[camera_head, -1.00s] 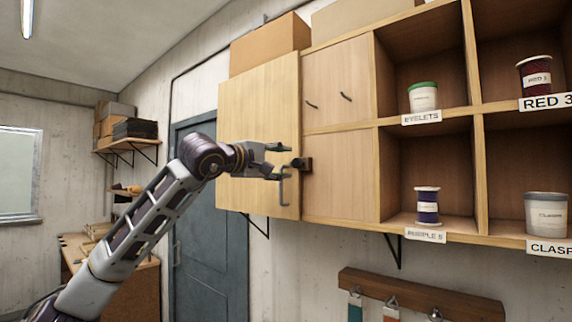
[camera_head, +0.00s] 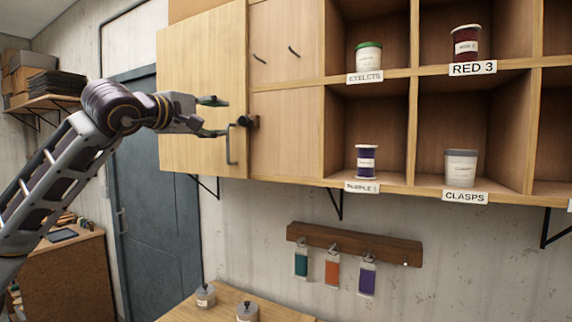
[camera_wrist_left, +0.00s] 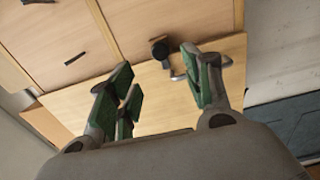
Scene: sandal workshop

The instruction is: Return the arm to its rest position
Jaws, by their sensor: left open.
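My left arm comes in from the left in the head view. Its gripper (camera_head: 212,117) is open and empty, in front of a light wooden cabinet door (camera_head: 195,90). A bar handle (camera_head: 230,145) and a dark knob-like catch (camera_head: 249,121) sit near the door's right edge, just right of the fingers. In the left wrist view the open fingers (camera_wrist_left: 155,85) have green pads and nothing between them. The handle (camera_wrist_left: 215,62) and the dark catch (camera_wrist_left: 160,48) show beyond them; I cannot tell if a finger touches the handle. My right gripper is not in view.
Open shelves hold a purple spool (camera_head: 367,162), a red spool (camera_head: 466,44), an eyelets tub (camera_head: 368,58) and a clasps tub (camera_head: 461,167). Below, a rail (camera_head: 354,243) carries hanging coloured tags. A blue-grey door (camera_head: 155,200) stands behind the arm.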

